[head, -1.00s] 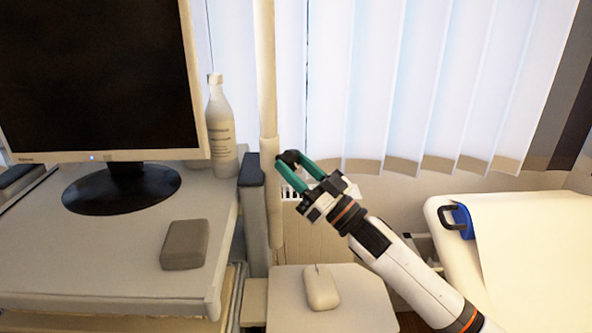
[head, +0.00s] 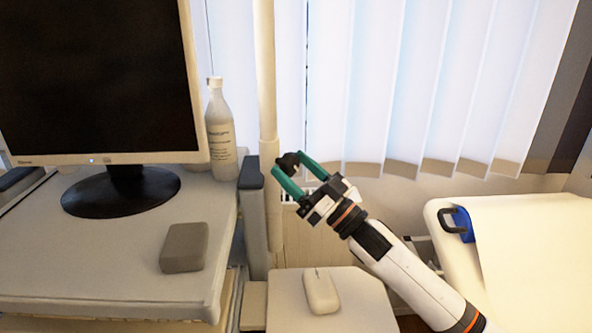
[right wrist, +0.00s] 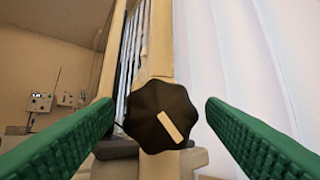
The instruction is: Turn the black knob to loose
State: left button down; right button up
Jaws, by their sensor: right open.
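The black knob (head: 288,160) is lobed and sits on a pale vertical pole. In the right wrist view the knob (right wrist: 150,103) faces the camera, with a pale pointer bar slanting from upper left to lower right. My right gripper (head: 290,165) is open, its green fingers on either side of the knob. In the right wrist view there is a visible gap between the knob and each finger of the gripper (right wrist: 160,108). It holds nothing. My left gripper is not in view.
A desk (head: 90,255) at left bears a monitor (head: 95,80), a white bottle (head: 220,135) and a grey box (head: 184,248). Blinds (head: 430,80) hang behind; a white bed (head: 540,250) is at right.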

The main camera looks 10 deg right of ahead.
jog(key=b+v, duration=0.3)
jog(key=v, duration=0.9)
